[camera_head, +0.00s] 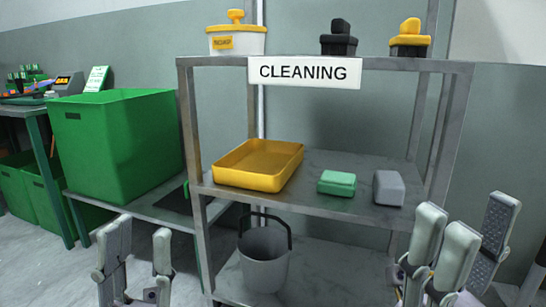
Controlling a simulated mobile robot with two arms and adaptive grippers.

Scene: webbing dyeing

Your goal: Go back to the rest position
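My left gripper (139,258) is at the lower left, in front of the low bench and left of the shelf's front post. Its fingers stand upright and apart, with nothing between them. My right gripper (466,243) is at the lower right, in front of the shelf's right side. Its fingers are spread and I see nothing held in them. Both grippers appear clear of the shelf and its items, though the right one overlaps the shelf's right post in the picture. The lower parts of both grippers are cut off by the frame edge.
A metal shelf (340,208) with a CLEANING sign (304,73) holds a yellow tray (233,180), a green block (337,183), a grey block (389,188) and a grey bucket (264,262). Containers stand on top. A green crate (115,145) stands left. Floor shows at lower left.

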